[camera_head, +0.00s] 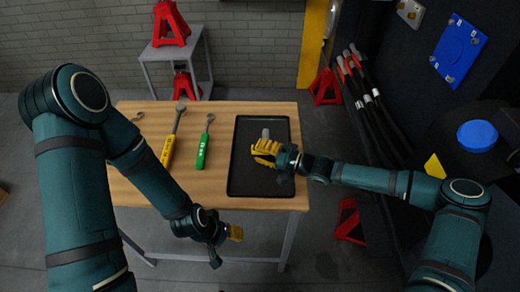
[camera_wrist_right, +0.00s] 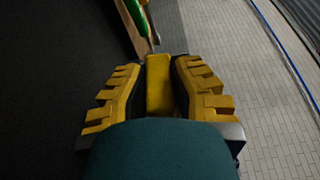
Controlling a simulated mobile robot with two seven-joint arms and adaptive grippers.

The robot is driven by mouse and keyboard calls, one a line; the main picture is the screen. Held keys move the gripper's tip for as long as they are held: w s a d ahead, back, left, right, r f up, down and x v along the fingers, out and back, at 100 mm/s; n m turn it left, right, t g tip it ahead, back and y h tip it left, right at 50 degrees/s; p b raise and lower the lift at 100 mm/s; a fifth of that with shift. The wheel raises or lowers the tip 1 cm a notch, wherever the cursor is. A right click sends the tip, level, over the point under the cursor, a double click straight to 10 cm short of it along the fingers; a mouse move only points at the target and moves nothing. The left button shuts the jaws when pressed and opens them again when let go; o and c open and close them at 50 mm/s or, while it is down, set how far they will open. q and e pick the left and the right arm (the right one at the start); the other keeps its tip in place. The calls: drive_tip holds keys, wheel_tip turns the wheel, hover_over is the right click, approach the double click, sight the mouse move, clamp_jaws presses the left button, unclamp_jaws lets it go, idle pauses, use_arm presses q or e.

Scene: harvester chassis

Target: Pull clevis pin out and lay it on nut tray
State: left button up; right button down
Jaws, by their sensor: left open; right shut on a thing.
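The nut tray (camera_head: 245,185) is a black, shallow, rimmed tray on the right part of the wooden table. My right gripper (camera_head: 265,150) has yellow fingers and is over the tray, shut on the clevis pin (camera_head: 265,133). A grey end of the pin shows just beyond the fingers. In the right wrist view a yellow block-like part of the pin (camera_wrist_right: 159,85) sits between the fingers. I cannot tell whether the pin touches the tray floor. My left gripper (camera_head: 226,238) is open and empty, in front of the table's near edge.
A yellow-handled tool (camera_head: 168,150) and a green-handled tool (camera_head: 203,150) lie left of the tray. A small stand with a red jack stand (camera_head: 171,24) is behind the table. The dark chassis with hoses (camera_head: 368,95) is at the right.

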drive_tip(key=shift+f, duration=0.25)
drive_tip(key=c, duration=0.9)
unclamp_jaws()
wheel_tip(320, 180, up, 10)
drive_tip(key=shift+r, duration=0.1)
